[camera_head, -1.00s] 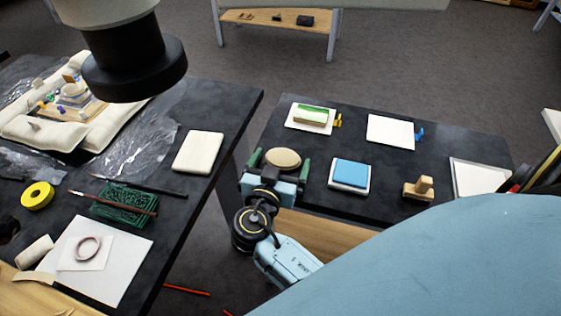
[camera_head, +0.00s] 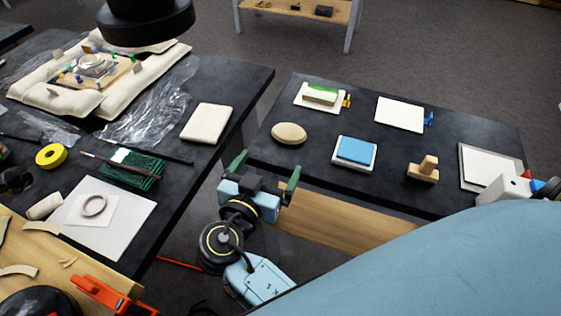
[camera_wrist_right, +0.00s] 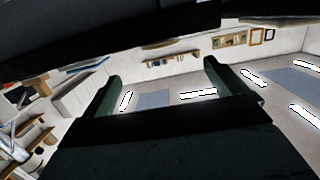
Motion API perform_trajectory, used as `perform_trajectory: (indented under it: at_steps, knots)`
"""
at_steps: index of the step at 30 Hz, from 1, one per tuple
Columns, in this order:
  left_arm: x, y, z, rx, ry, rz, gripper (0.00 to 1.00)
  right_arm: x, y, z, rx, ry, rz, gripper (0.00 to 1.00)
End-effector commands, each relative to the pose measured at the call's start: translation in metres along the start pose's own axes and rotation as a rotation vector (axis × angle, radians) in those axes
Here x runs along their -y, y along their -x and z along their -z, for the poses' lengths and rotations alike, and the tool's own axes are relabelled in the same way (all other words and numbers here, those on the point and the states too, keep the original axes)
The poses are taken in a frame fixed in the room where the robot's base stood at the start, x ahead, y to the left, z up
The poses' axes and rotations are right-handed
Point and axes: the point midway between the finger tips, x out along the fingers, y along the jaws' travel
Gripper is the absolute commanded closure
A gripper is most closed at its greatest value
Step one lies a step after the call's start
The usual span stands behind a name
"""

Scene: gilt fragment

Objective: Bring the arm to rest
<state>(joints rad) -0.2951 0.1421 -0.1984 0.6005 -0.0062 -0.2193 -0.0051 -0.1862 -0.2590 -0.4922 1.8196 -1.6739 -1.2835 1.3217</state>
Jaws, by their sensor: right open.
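My right gripper (camera_head: 265,170) has a light blue body and two dark green fingers. In the head view it is in front of the near-left edge of the right-hand black table (camera_head: 440,137). Its fingers are spread apart with nothing between them. In the right wrist view the two fingers (camera_wrist_right: 160,85) stand apart, with the room's wall and ceiling lights beyond. A tan oval object (camera_head: 289,134) lies on the table just past the fingers, apart from them. I cannot make out my left gripper in the head view.
The right-hand table holds a blue pad (camera_head: 357,149), a wooden stamp-like block (camera_head: 423,169), a white square (camera_head: 400,114) and a green-topped block (camera_head: 320,94). The left-hand table (camera_head: 225,95) carries a cream pad (camera_head: 207,123), yellow tape (camera_head: 51,156) and plastic sheeting. A gap separates the tables.

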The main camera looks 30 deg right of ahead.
Motion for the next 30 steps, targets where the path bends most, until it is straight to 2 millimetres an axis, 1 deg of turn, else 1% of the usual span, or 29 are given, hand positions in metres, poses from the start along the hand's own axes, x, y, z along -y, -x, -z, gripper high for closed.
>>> perform_trajectory:
  at_steps: [4,18,21,23,26,27,29,30]
  knots:
    - [0.001,-0.002,0.000,0.000,-0.001,0.002,0.65,0.002,0.005,0.000,0.001,0.000,-0.001,0.04]
    - [-0.002,-0.001,0.007,-0.013,0.002,-0.002,0.65,0.002,0.005,0.001,0.000,0.000,0.000,0.04]
    - [-0.002,0.001,0.008,-0.013,0.002,-0.002,0.65,0.004,0.005,-0.005,0.015,0.027,0.014,0.04]
    - [-0.001,0.005,0.008,-0.013,0.002,-0.002,0.65,0.008,0.004,-0.018,0.045,0.078,0.043,0.04]
    - [-0.001,0.017,0.009,-0.013,0.003,-0.003,0.65,0.015,0.002,-0.057,0.138,0.225,0.128,0.04]
    - [-0.001,0.023,0.010,-0.014,0.004,-0.003,0.65,0.016,0.003,-0.079,0.189,0.298,0.173,0.04]
    - [-0.002,0.033,0.011,-0.014,0.005,-0.005,0.65,0.014,0.005,-0.116,0.275,0.415,0.249,0.04]
    - [-0.003,0.039,0.011,-0.015,0.006,-0.007,0.65,0.009,0.008,-0.142,0.336,0.492,0.301,0.04]
